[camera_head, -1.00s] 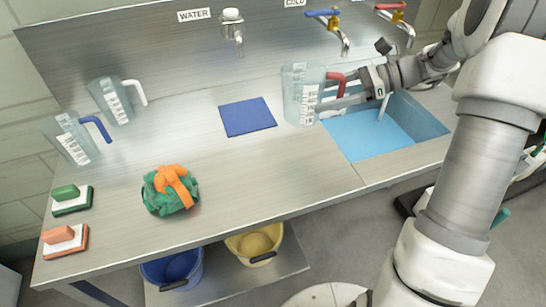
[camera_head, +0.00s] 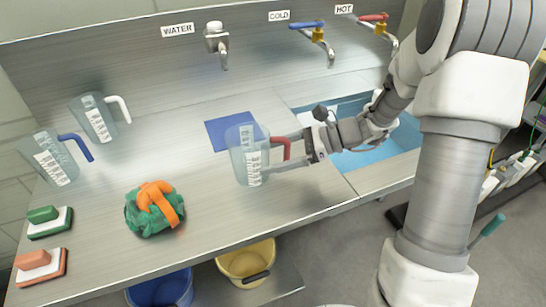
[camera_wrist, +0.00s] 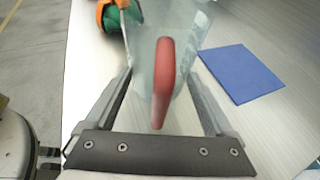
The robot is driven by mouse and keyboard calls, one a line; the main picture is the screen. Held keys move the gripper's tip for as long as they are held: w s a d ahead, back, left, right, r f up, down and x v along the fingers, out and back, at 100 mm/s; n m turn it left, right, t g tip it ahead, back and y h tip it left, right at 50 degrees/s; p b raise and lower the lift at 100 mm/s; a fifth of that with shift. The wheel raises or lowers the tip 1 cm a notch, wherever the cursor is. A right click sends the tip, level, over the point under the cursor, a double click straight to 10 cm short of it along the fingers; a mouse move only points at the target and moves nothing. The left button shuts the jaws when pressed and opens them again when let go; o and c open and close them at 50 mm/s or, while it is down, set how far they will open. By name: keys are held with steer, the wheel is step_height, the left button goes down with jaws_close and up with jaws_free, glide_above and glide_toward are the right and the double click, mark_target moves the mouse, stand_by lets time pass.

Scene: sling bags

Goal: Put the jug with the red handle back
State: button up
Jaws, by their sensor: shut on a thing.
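The clear jug with the red handle (camera_head: 247,165) is upright over the steel counter, in front of the blue mat. My gripper (camera_head: 288,152) is at its right side, shut on the jug, with its fingers on either side of the red handle. In the wrist view the red handle (camera_wrist: 163,80) stands between my two fingers (camera_wrist: 160,100). I cannot tell whether the jug's base touches the counter. A jug with a white handle (camera_head: 95,120) and a jug with a blue handle (camera_head: 50,160) stand at the left of the counter.
A blue mat (camera_head: 216,135) lies behind the held jug. A green bag with an orange strap (camera_head: 153,210) and two brushes, green (camera_head: 48,222) and orange (camera_head: 40,265), lie front left. The blue sink (camera_head: 375,158) is at right. Taps line the back wall.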

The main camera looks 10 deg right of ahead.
steer(key=shift+f, duration=0.2)
steer(key=o, duration=1.4)
steer(key=shift+r, duration=0.15)
steer(key=shift+d+r, duration=0.2)
steer(key=shift+r, duration=0.05)
steer(key=p+v, duration=0.2)
steer(key=v, duration=0.9)
steer(key=shift+d, duration=0.3)
